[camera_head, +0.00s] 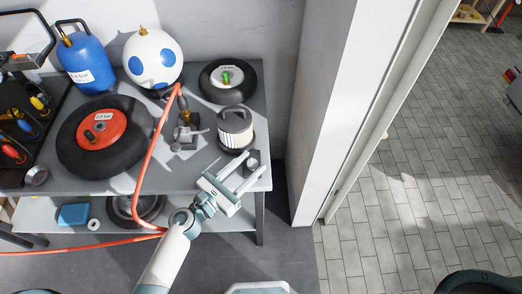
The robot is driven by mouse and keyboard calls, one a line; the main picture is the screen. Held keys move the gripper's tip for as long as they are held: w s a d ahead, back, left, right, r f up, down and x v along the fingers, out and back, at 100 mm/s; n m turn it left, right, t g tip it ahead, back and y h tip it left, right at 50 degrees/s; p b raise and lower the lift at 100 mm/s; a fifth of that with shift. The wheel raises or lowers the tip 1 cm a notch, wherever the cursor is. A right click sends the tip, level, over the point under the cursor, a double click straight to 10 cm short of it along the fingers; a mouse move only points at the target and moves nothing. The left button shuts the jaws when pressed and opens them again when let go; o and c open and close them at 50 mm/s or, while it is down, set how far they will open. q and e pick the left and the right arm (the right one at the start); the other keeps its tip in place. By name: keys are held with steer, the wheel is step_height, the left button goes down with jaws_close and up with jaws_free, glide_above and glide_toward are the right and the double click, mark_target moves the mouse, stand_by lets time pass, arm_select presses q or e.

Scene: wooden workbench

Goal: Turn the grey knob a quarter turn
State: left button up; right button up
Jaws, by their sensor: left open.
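A small grey knob (253,155) on a dark block stands near the right front corner of the grey workbench (205,178). My left gripper (247,167) reaches in from below, over the bench's front edge. Its two pale fingers are apart and point up and right at the knob. The fingertips lie close to the block, one on each side of it in the picture. I cannot tell whether they touch it. My right gripper is not in view.
A canister-like filter (236,130) stands just behind the knob. A brass fitting (186,116), an orange hose (148,150), a large tyre (70,150), a small tyre (214,92), a white tank (143,78) and a blue bottle (85,55) crowd the bench. A wall stands to the right.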

arm_select(q)
steer(key=shift+p+x, duration=0.45)
steer(key=shift+x, duration=2.25)
steer(key=c, duration=1)
